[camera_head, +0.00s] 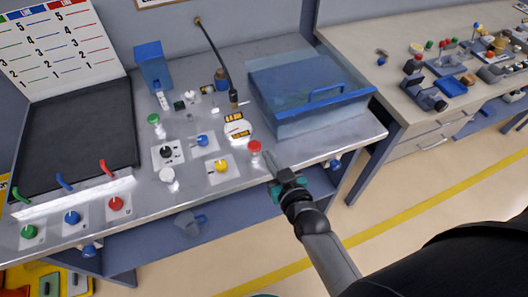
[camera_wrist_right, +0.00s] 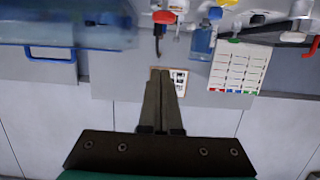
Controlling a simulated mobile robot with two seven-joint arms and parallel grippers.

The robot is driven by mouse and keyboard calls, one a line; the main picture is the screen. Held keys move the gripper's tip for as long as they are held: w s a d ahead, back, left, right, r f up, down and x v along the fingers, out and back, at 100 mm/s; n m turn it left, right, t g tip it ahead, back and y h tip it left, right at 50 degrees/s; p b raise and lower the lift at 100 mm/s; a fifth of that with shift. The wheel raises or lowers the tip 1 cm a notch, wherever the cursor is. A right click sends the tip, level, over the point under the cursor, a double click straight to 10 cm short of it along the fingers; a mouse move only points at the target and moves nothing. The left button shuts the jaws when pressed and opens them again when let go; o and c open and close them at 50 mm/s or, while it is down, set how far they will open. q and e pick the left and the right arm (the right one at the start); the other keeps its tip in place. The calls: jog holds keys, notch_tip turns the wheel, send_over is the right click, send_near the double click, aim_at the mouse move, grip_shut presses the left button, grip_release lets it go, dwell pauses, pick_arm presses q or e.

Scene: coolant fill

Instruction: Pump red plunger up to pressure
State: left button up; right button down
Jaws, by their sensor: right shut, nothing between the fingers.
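The red plunger (camera_head: 254,146) is a red cap on a pale body, standing near the front edge of the metal bench. In the right wrist view the red plunger (camera_wrist_right: 163,17) shows at the top, beyond my fingertips. My right gripper (camera_head: 270,160) is just right of and in front of it in the head view. Its two fingers (camera_wrist_right: 165,72) are together with nothing between them, and a gap shows between them and the red cap in the wrist view. A round white gauge (camera_head: 238,129) with yellow labels sits behind the plunger. My left gripper is not in view.
A clear blue box (camera_head: 300,125) with a blue handle stands right of the plunger. A yellow knob (camera_head: 221,166), a blue knob (camera_head: 202,140) and a black knob (camera_head: 166,152) are to the left. A black hose (camera_head: 216,58) rises behind. Open floor lies in front.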

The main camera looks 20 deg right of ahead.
jog(key=b, duration=0.6)
send_over(254, 147)
jog(key=s, duration=0.2)
notch_tip(254, 147, down, 3)
jog(key=shift+w+d+f+b, duration=0.1)
jog(key=shift+d+f+b, duration=0.05)
jog(key=shift+f+b, duration=0.8)
jog(key=shift+d+f+b, duration=0.1)
jog(key=shift+f+b, duration=0.6)
jog(key=shift+b, duration=0.35)
